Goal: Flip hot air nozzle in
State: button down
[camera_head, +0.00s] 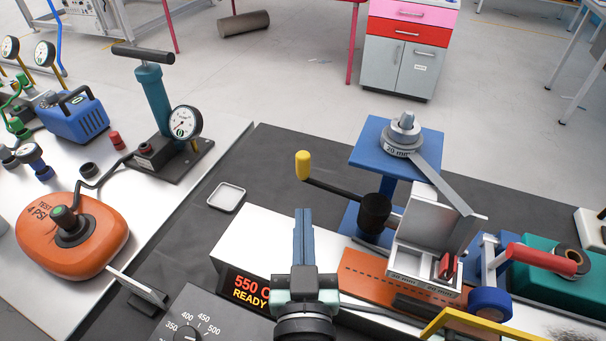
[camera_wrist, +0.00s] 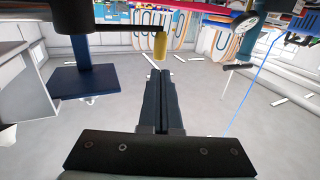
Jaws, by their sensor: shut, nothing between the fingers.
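A welding station with a display reading 550 C READY (camera_head: 250,288) stands at the front. A dark lever (camera_head: 335,188) runs from a black round hub (camera_head: 375,212) to a yellow grip (camera_head: 303,165). A long grey flat piece (camera_head: 440,182), perhaps the hot air nozzle, slants down right from a 20 mm collar on a blue post. My gripper (camera_head: 303,214) is shut and empty, its fingertips short of the yellow grip in the head view. In the wrist view the yellow grip (camera_wrist: 160,46) hangs just beyond the shut fingertips (camera_wrist: 161,73), apart from them.
A metal angle guide (camera_head: 430,225) sits right of the hub above an orange strip (camera_head: 365,275). A red-handled roller (camera_head: 540,258) and yellow bar (camera_head: 470,318) lie right. A hand pump (camera_head: 155,95) and orange test bag (camera_head: 70,240) are left.

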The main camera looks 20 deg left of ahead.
aim_at(305, 166)
jog(key=p+x, duration=0.1)
jog(key=x, duration=0.8)
jog(key=shift+w+d, duration=0.1)
jog(key=shift+w, duration=0.05)
